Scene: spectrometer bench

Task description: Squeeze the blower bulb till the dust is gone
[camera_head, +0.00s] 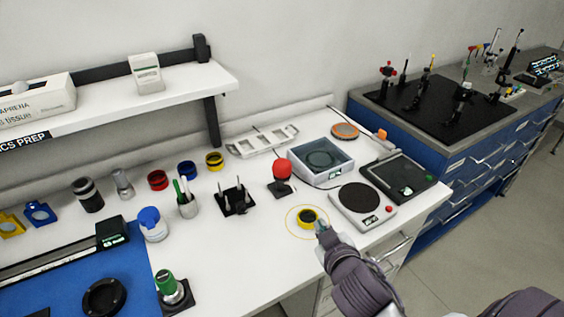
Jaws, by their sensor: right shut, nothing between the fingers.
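A red bulb (282,168), which looks like the blower bulb, rests on a small dark stand (282,190) in the middle of the white bench (250,275). A black round part with a yellow rim (307,216) lies nearer the front edge, inside a thin yellow ring on the bench. My right gripper (320,227) is shut and empty, beside this part at its lower right and apart from the red bulb. Its fingertips are small in view, and I cannot tell whether they touch the part. Any dust is too small to see. My left gripper is not in view.
A hot plate (361,203), a glass-topped box (318,165) and a dark-topped scale (400,178) stand right of the bulb. A black post rack (235,203) and a pen cup (187,207) stand left.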

